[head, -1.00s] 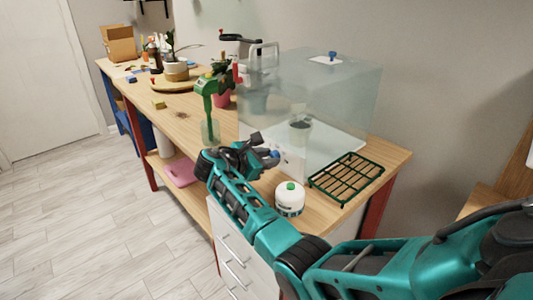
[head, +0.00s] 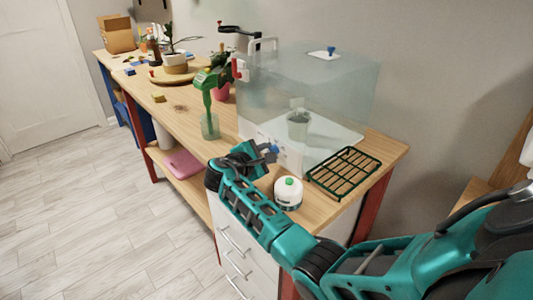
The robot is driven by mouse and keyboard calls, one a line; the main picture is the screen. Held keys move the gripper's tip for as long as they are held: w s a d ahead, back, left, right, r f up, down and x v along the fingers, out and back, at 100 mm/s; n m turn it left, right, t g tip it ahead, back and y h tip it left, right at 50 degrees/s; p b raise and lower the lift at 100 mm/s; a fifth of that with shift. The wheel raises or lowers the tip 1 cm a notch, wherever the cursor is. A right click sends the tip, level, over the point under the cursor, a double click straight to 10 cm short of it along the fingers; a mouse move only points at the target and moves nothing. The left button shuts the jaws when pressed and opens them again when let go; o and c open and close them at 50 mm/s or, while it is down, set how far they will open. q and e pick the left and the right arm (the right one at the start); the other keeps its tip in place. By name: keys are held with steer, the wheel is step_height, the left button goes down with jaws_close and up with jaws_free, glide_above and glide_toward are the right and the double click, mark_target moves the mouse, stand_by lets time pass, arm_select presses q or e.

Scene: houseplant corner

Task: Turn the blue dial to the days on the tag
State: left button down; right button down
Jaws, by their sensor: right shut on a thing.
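The clear case (head: 310,85) stands on the wooden bench. My right gripper (head: 267,152) is at the lower front of this case, shut on a small blue part that looks like the blue dial (head: 273,149). The fingers and wrist hide most of the dial, so its setting cannot be read. A second blue knob (head: 331,50) sits on a white plate on top of the case. No days on a tag can be read at this size. My left gripper is not in view.
A white round container with a green top (head: 288,193) stands close to my right forearm. A green wire rack (head: 344,172) lies at the bench's right end. A potted plant (head: 175,63) stands farther back.

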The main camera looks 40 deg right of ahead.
steer(key=c, duration=0.8)
jaws_free()
steer(key=v, duration=1.3)
steer(key=shift+p, duration=0.35)
